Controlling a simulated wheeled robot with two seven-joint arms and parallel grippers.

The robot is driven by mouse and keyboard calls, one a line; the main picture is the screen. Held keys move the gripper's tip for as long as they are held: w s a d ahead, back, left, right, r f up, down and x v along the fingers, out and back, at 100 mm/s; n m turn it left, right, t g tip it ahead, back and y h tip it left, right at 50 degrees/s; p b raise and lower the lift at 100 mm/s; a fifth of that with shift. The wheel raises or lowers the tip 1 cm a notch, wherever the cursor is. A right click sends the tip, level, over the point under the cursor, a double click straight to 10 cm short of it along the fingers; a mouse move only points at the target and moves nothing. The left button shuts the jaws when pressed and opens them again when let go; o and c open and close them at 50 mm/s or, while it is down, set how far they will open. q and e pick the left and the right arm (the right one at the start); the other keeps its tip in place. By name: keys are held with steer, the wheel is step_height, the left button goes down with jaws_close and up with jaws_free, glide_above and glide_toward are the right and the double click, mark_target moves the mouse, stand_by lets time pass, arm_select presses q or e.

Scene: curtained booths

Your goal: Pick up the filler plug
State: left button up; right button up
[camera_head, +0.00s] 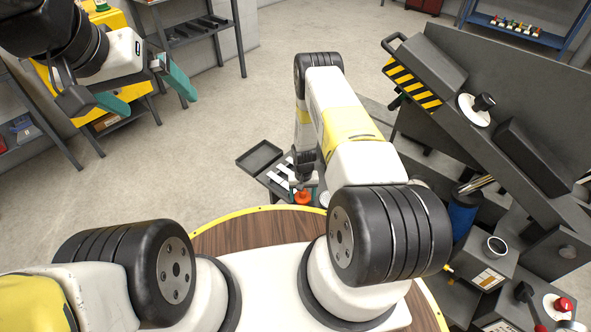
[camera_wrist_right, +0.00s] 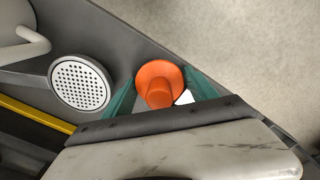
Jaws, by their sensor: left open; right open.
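The filler plug (camera_wrist_right: 158,80) is orange, with a round wide flange and a narrower stem. In the right wrist view it lies between the two green fingers of my right gripper (camera_wrist_right: 163,92), which is open around it. I cannot tell whether either finger touches it. In the head view the plug (camera_head: 302,198) is a small orange shape below the wrist of my right arm, mostly clear of it. My left gripper (camera_head: 146,86) is open and empty at the upper left, well away from the plug.
A white perforated disc (camera_wrist_right: 80,83) lies left of the plug in the right wrist view. A dark tray (camera_head: 259,158) stands beside my right wrist. A large dark machine (camera_head: 520,120) with a striped edge fills the right. Open concrete floor (camera_head: 190,165) lies at left.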

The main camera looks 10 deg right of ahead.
steer(key=c, duration=1.1)
steer(key=shift+o, duration=0.2)
